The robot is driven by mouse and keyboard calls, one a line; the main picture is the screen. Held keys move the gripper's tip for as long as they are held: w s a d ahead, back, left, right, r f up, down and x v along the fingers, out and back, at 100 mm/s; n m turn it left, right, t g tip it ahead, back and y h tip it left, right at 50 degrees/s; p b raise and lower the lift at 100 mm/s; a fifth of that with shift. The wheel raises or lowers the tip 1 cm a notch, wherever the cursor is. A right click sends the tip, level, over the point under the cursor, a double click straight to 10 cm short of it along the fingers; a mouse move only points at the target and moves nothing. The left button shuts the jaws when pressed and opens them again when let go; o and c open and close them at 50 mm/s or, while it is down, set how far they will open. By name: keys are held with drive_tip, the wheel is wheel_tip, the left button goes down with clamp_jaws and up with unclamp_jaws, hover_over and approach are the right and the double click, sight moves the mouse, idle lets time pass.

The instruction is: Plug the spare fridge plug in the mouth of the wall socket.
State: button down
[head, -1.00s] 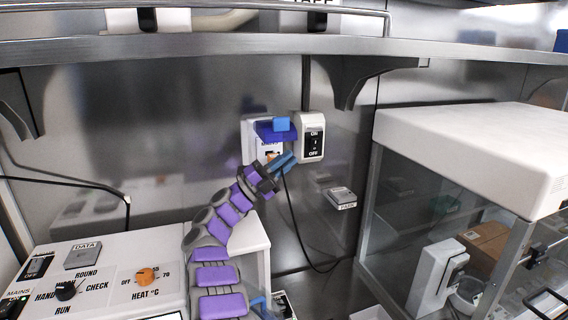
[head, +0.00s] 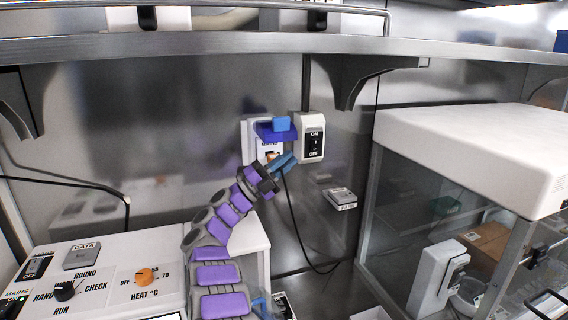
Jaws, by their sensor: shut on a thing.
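The wall socket (head: 250,131) is a white plate on the steel back wall, with a blue raised cover (head: 277,129) over its upper part. My gripper (head: 282,162), with blue fingers, is at the socket's lower right, reaching up from below. It is shut on the plug, which is mostly hidden by the fingers; a small orange-tan part (head: 269,156) shows beside them, at the socket face. A black cord (head: 296,220) hangs from the gripper and curves down to the right. I cannot tell whether the plug is inside the socket mouth.
A white ON/OFF switch box (head: 313,138) is right of the socket. A small grey labelled holder (head: 340,197) is on the wall lower right. A steel shelf (head: 230,45) runs overhead. A white-topped glass cabinet (head: 470,150) stands at right, a control panel (head: 110,275) at lower left.

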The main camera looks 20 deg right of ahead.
drive_tip(key=shift+w+r+p, duration=0.2)
drive_tip(key=shift+w+p, duration=0.05)
drive_tip(key=shift+p, duration=0.1)
idle(0.7)
drive_tip(key=shift+w+p, duration=0.3)
drive_tip(key=shift+p, duration=0.3)
drive_tip(key=shift+s+f+b, duration=0.1)
drive_tip(key=shift+b, duration=0.45)
drive_tip(key=shift+s, duration=0.2)
drive_tip(key=shift+d+f+b, duration=0.1)
drive_tip(key=shift+b, duration=0.85)
idle(1.2)
drive_tip(key=shift+w+p, duration=0.45)
drive_tip(key=shift+p, duration=0.45)
drive_tip(key=shift+w+p, duration=0.4)
drive_tip(key=shift+p, duration=0.35)
drive_tip(key=c, duration=1.1)
unclamp_jaws()
drive_tip(key=shift+o, duration=0.2)
